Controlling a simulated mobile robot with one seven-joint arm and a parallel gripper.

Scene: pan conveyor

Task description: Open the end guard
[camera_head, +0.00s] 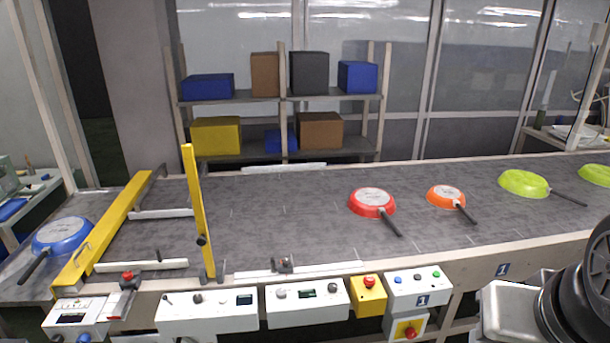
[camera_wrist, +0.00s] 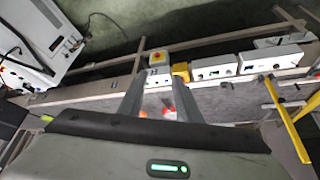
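Two yellow parts stand at the left end of the conveyor, and I cannot tell for certain which is the end guard. One is a long yellow beam (camera_head: 112,226) lying across the belt, with a small handle (camera_head: 82,255) near its front end. The other is an upright yellow bar (camera_head: 198,215) with a dark knob, at the belt's front edge. A yellow bar also shows at the right of the wrist view (camera_wrist: 287,120). My gripper (camera_wrist: 161,84) is open and empty, its fingers apart over the conveyor, well away from the yellow bar.
The conveyor belt (camera_head: 290,215) carries a red pan (camera_head: 372,202), an orange pan (camera_head: 446,196) and green pans (camera_head: 523,183). A blue pan (camera_head: 62,235) lies beyond the beam at the left. Control boxes (camera_head: 307,301) line the front edge. A shelf (camera_head: 280,97) stands behind.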

